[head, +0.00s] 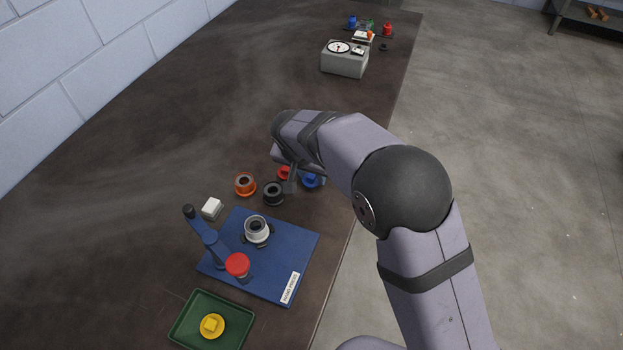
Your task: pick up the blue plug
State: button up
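The other finger is not clear, so I cannot tell whether the gripper is open or touching the plug. Another small blue piece (352,22) stands at the far end of the bench.
A red piece (284,173), a black ring (273,193) and an orange ring (245,184) stand left of my gripper. Nearer are a white block (211,208), a blue fixture plate (293,253) and a green tray (187,336) holding a yellow piece. A grey dial box (345,64) stands farther back.

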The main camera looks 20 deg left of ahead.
jog(key=shift+c, duration=1.3)
